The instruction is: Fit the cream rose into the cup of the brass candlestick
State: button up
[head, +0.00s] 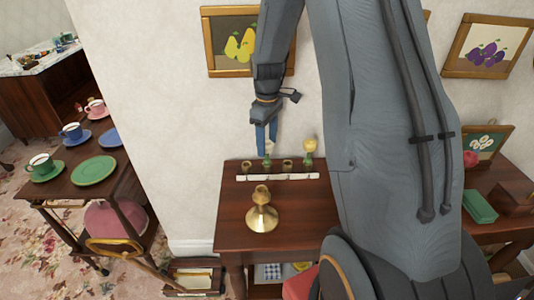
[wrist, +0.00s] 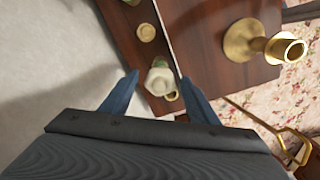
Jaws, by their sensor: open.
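The brass candlestick (head: 262,218) stands upright on the dark wooden table; its open, empty cup shows in the wrist view (wrist: 287,48). A pale cream flower head, which I take for the cream rose (wrist: 160,79), sits at the pale rack (head: 292,177) behind the candlestick. In the wrist view it lies between the two blue fingers of my open gripper (wrist: 158,92). In the head view my gripper (head: 266,150) points down over the rack and hides most of this flower. I cannot tell whether the fingers touch it.
A yellower flower (head: 310,145) on a green stem stands at the rack's right end. Empty brass-coloured holders (head: 287,165) stand along the rack. The wall is close behind. The tabletop around the candlestick is clear. A side table with plates (head: 94,170) and cups stands left.

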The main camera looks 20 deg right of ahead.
dwell(0.8)
jog(key=c, duration=0.9)
